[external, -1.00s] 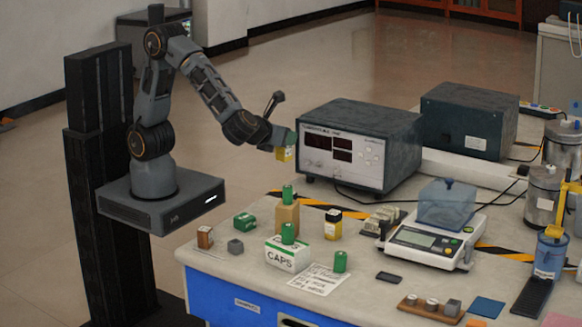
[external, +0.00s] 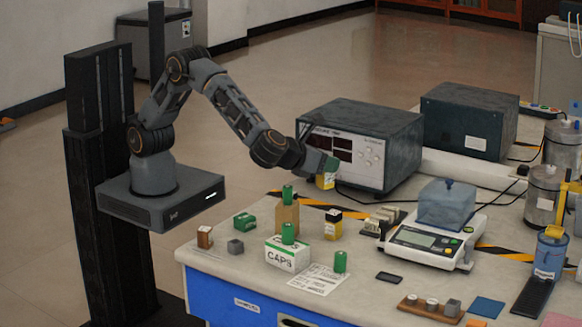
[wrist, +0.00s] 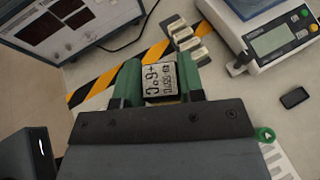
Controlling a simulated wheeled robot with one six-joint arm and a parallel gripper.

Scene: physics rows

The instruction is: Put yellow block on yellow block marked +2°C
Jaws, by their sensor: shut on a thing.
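My gripper (external: 329,168) is shut on a yellow block (external: 326,182) and holds it in the air in front of the grey instrument. In the wrist view the held block (wrist: 160,78) sits between the green fingers with a white marked label facing the camera; the print is upside down and hard to read. Another yellow block (external: 332,229) with a black-and-white top stands upright on the table, below the held block and apart from it. Its marking is too small to read, and I cannot see it in the wrist view.
A wooden block (external: 287,216) carrying a green piece and the CAPS box (external: 285,256) stand left of the standing yellow block. A rack of small pieces (external: 383,219) and a scale (external: 428,240) are to its right. The instrument (external: 362,140) stands behind.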

